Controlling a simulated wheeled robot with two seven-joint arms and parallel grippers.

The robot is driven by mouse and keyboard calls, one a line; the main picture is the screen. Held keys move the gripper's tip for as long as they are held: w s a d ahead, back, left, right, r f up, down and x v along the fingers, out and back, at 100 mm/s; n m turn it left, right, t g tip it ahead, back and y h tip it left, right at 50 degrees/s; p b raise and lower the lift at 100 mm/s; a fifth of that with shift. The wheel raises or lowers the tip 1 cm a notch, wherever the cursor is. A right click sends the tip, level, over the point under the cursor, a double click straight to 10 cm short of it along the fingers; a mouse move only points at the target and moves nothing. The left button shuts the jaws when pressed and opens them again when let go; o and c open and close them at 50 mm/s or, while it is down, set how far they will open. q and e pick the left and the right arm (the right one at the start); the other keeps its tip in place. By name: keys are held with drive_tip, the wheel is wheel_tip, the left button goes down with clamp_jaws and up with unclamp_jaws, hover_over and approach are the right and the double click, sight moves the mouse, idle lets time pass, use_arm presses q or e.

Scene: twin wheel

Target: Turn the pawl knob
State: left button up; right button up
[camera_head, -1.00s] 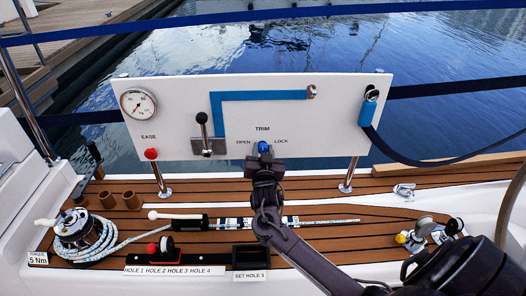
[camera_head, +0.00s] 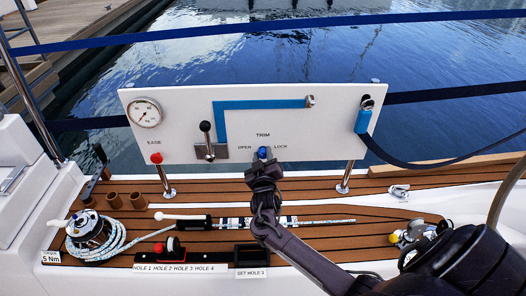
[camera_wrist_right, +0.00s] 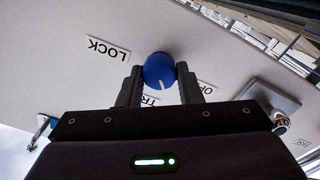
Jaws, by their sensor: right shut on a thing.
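The blue knob (camera_head: 264,152) is on the white panel (camera_head: 185,112), between the words OPEN and LOCK and below TRIM. My right gripper (camera_head: 264,161) is at the knob, coming from below and in front. In the right wrist view the round blue knob (camera_wrist_right: 159,68) sits between the two fingertips of my right gripper (camera_wrist_right: 160,84), which are shut on it. A short white mark on the knob points toward the bottom of that view. The fingers hide part of the knob's sides. My left gripper is not in view.
The panel also carries a gauge (camera_head: 145,113), a red button (camera_head: 156,158), a lever (camera_head: 206,140) and a blue strap (camera_head: 363,121). A winch with rope (camera_head: 91,234) stands at the left of the deck. A black holder (camera_head: 251,256) lies in front. Water is behind the panel.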

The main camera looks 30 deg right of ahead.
drive_tip(key=shift+r+n+p, duration=0.1)
drive_tip(key=shift+n+p, duration=0.2)
drive_tip(key=shift+n, duration=0.2)
drive_tip(key=n+p, duration=0.2)
drive_tip(key=n, duration=0.1)
drive_tip(key=shift+n, duration=0.3)
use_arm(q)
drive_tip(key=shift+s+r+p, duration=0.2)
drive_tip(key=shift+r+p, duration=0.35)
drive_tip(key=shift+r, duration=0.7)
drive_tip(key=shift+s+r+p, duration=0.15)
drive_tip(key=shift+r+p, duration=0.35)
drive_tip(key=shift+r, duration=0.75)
use_arm(e)
drive_tip(key=shift+f+n, duration=0.15)
drive_tip(key=shift+n, duration=1.15)
drive_tip(key=shift+f+n, duration=0.1)
drive_tip(key=shift+n, duration=1.2)
drive_tip(key=o, duration=1)
drive_tip(key=shift+a, duration=0.1)
